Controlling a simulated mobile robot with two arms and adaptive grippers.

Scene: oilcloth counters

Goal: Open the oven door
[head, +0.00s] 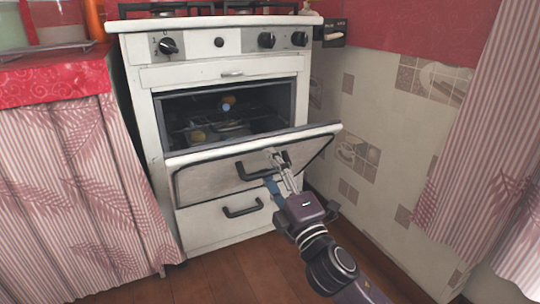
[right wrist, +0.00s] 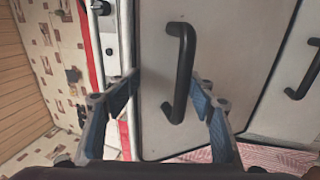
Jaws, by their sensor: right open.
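The oven door (head: 215,175) is partly open, tilted forward and down from the white stove, with the dark oven cavity (head: 225,112) showing above it. Its black bar handle (head: 248,175) is on the door's front; my right gripper hides part of its right end. My right gripper (head: 280,163) is at the handle. In the right wrist view the handle (right wrist: 182,75) shows between the open fingers (right wrist: 165,85), closer to the right finger. I cannot tell whether a finger touches it. My left gripper is not in view.
A lower drawer (head: 222,215) with its own black handle (head: 243,208) is under the oven door. A curtained counter (head: 75,185) stands at the left. A tiled wall (head: 385,130) and a striped curtain (head: 470,170) bound the right. Wooden floor (head: 225,280) is free in front.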

